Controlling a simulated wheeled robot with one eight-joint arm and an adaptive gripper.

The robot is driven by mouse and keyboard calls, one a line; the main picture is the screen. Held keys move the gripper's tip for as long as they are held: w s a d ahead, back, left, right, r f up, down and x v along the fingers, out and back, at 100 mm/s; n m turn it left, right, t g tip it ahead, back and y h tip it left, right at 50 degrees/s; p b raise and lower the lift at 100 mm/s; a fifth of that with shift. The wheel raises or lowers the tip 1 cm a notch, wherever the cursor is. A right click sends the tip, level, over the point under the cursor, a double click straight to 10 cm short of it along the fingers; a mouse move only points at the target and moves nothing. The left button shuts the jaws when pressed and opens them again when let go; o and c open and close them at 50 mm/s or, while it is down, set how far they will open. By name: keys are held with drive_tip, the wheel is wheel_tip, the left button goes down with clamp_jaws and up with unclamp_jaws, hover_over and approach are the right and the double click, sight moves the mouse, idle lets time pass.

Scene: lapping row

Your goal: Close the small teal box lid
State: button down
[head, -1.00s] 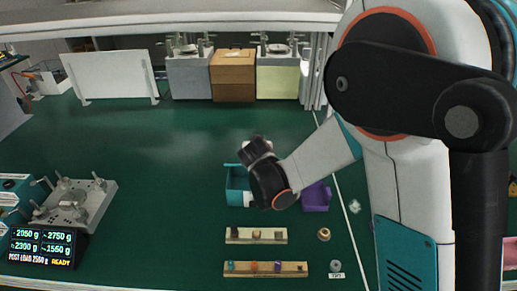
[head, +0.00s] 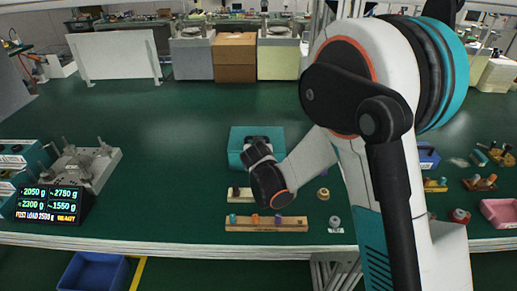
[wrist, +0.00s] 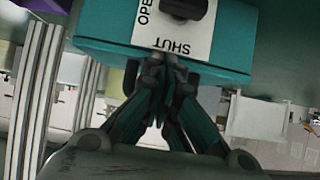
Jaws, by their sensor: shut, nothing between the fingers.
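The small teal box (head: 242,137) is on the green bench in the head view, partly hidden by my gripper (head: 256,150). A broad teal face shows there; I cannot tell the lid's exact angle. In the wrist view a teal panel (wrist: 100,35) fills the top, with a white label (wrist: 150,25) reading OPEN and SHUT and a dark knob (wrist: 187,10) on it. My gripper (wrist: 172,72) is shut and empty, its fingertips close to the panel's edge beside the label. Whether they touch it is unclear.
Wooden strips with small pegs (head: 266,224) lie in front of the box. A weight display (head: 50,203) and a grey fixture (head: 85,165) stand at left. A white board (head: 115,57) and cabinets (head: 192,58) stand behind. The bench's left middle is clear.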

drive_tip(key=shift+s+f, duration=0.1)
drive_tip(key=shift+f, duration=0.4)
